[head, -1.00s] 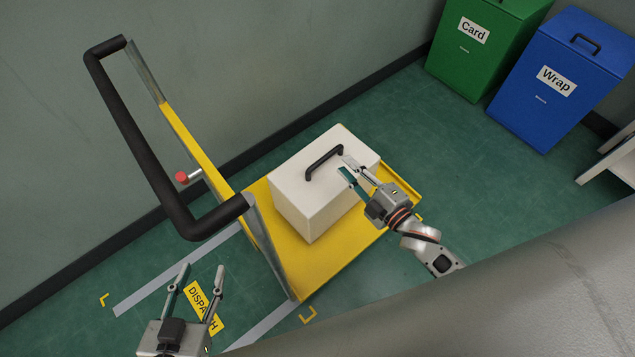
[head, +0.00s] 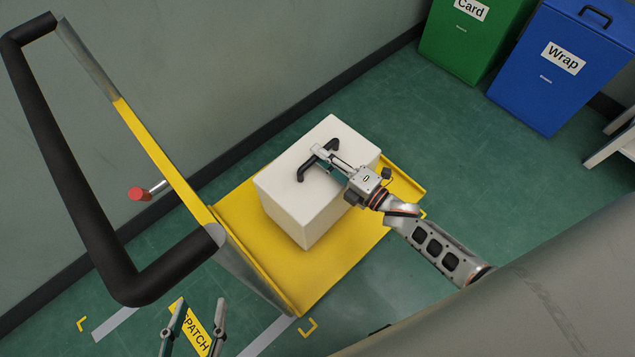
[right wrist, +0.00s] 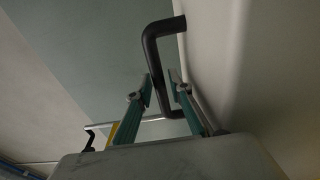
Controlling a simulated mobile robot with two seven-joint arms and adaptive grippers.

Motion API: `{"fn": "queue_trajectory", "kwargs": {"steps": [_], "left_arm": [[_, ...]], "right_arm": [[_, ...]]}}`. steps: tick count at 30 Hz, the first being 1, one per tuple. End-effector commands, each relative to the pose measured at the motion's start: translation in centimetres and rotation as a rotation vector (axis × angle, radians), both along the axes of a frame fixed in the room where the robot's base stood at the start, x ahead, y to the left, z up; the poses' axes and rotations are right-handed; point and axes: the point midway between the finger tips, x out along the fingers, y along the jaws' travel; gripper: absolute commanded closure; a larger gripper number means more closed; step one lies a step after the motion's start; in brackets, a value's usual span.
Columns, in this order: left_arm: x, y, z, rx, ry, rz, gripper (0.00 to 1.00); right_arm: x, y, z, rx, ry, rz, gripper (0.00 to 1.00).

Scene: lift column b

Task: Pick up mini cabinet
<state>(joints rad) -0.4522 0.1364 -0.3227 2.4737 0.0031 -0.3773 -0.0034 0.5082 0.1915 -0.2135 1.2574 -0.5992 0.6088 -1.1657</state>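The mini cabinet (head: 285,205) is a white box with a black handle (head: 305,169) on top. It stands on the yellow deck (head: 345,262) of a trolley. My right gripper (head: 322,158) is at the handle, above the cabinet's top. In the right wrist view its fingers (right wrist: 161,90) lie on either side of the black handle bar (right wrist: 152,55), apparently with a small gap; contact is not clear. My left gripper (head: 200,306) is open and empty near the bottom edge, left of the trolley, its base cut off.
The trolley's black push handle (head: 75,190) rises at the left, with a red knob (head: 139,194) beside its frame. A green Card bin (head: 468,45) and a blue Wrap bin (head: 560,75) stand at the back right. Green floor between them and the trolley is clear.

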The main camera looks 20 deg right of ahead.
Motion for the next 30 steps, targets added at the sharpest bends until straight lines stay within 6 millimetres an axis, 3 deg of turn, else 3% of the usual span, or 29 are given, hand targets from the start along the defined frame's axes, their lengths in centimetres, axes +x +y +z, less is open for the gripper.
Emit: {"fn": "queue_trajectory", "kwargs": {"steps": [10,13,30], "left_arm": [[0.0,-0.1,0.1,-0.006,-0.002,0.001,0.6],[0.0,-0.1,0.2,-0.007,-0.002,0.001,0.6],[0.5,0.0,0.9,-0.002,-0.019,0.001,0.6]], "right_arm": [[0.9,0.4,0.1,0.001,0.0,-0.001,0.8],[0.9,0.4,0.1,0.001,0.0,-0.001,1.0],[1.5,0.5,2.3,0.013,-0.024,0.001,1.0]]}}
